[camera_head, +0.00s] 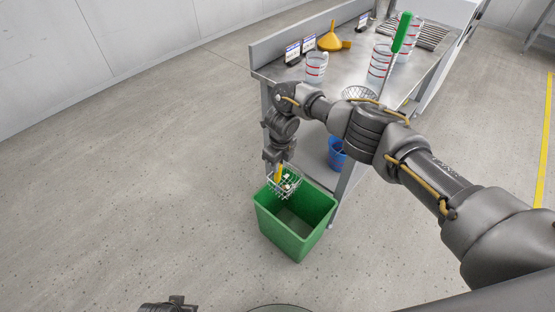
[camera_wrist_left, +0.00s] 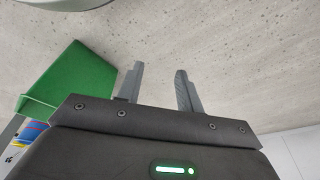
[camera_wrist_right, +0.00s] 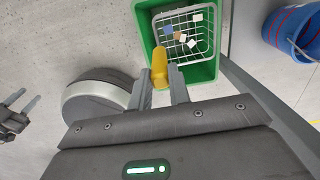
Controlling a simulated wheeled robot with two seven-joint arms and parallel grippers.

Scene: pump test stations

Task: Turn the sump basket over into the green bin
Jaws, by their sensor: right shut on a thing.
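The sump basket (camera_head: 288,183) is a small white wire basket with a yellow handle (camera_wrist_right: 159,66). My right gripper (camera_head: 277,165) is shut on the handle and holds the basket over the green bin (camera_head: 268,218). In the right wrist view the basket (camera_wrist_right: 209,38) lies within the outline of the bin (camera_wrist_right: 147,34), with several small white, blue and brown pieces in it. The basket looks upright. The bin stands on the floor beside the bench. My left gripper (camera_wrist_left: 160,88) is open and empty, with the bin (camera_wrist_left: 75,85) at the left of its view.
A blue bucket (camera_head: 337,153) stands on the lower shelf. The floor left of the bin is clear.

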